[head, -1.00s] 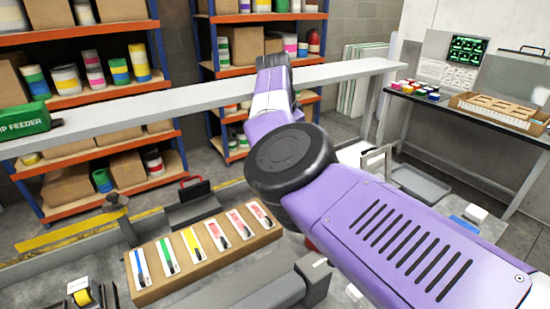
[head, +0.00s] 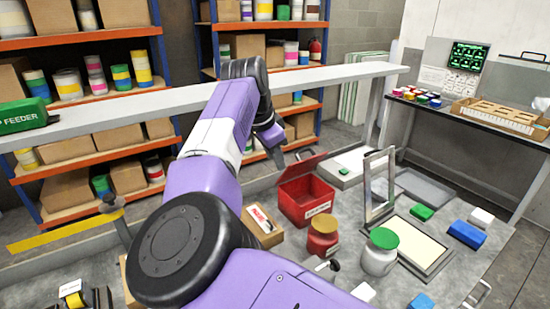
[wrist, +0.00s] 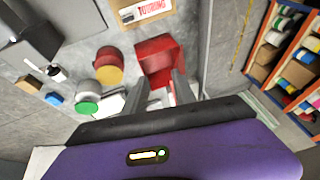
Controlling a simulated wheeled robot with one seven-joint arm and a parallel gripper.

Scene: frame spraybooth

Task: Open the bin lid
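The red bin (head: 308,202) stands on the grey bench right of my arm in the head view, with a white label on its front. Its red lid (head: 303,167) is tilted up, and the inside of the bin shows below it. My gripper (head: 277,155) is above and just left of the lid; I cannot tell if they touch. In the wrist view the red bin (wrist: 158,55) lies just beyond my fingertips. My two fingers (wrist: 160,92) are apart with nothing clearly held between them.
A red jar with a yellow lid (head: 323,238) and a white jar with a green lid (head: 378,252) stand in front of the bin. A grey upright frame (head: 379,187) stands to the right. The long pale shelf (head: 345,72) runs behind my arm.

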